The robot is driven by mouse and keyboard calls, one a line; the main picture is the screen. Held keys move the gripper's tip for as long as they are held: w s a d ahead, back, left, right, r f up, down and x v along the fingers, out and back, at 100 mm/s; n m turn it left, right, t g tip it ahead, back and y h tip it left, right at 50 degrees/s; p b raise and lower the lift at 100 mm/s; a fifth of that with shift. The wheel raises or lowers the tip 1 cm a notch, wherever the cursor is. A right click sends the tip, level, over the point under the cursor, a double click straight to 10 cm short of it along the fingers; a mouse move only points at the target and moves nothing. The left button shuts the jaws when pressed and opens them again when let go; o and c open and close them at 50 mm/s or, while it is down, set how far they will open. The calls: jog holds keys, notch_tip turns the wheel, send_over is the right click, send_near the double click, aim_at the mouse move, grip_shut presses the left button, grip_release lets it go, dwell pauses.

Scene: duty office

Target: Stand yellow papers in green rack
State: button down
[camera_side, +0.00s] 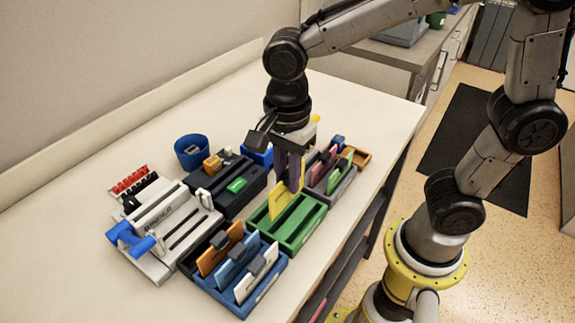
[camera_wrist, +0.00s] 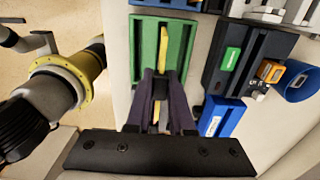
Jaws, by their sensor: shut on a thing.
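The green rack (camera_side: 308,232) lies on the table, with long parallel slots; it also shows in the wrist view (camera_wrist: 137,58). A thin yellow paper (camera_side: 275,206) stands upright at the rack's left slot in the side view. In the wrist view the yellow paper (camera_wrist: 163,48) appears edge-on, in line with the slot. My gripper (camera_side: 291,185) points down over the rack and is shut on the paper, at a dark block between the fingers (camera_wrist: 160,86). The fingers hide part of the paper, and I cannot tell whether its lower edge touches the slot floor.
A blue rack (camera_side: 272,285) with orange, blue and white cards stands in front. A grey rack (camera_side: 345,186) with pink and green cards is close behind. A black tray (camera_side: 237,207), a blue cup (camera_side: 191,152) and a white device (camera_side: 150,262) stand left. The table's right edge is near.

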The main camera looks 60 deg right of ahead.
aim_at(287, 203)
jog(key=shift+f, duration=2.75)
jog(key=c, duration=0.7)
grip_release()
jog(key=shift+r, duration=4.5)
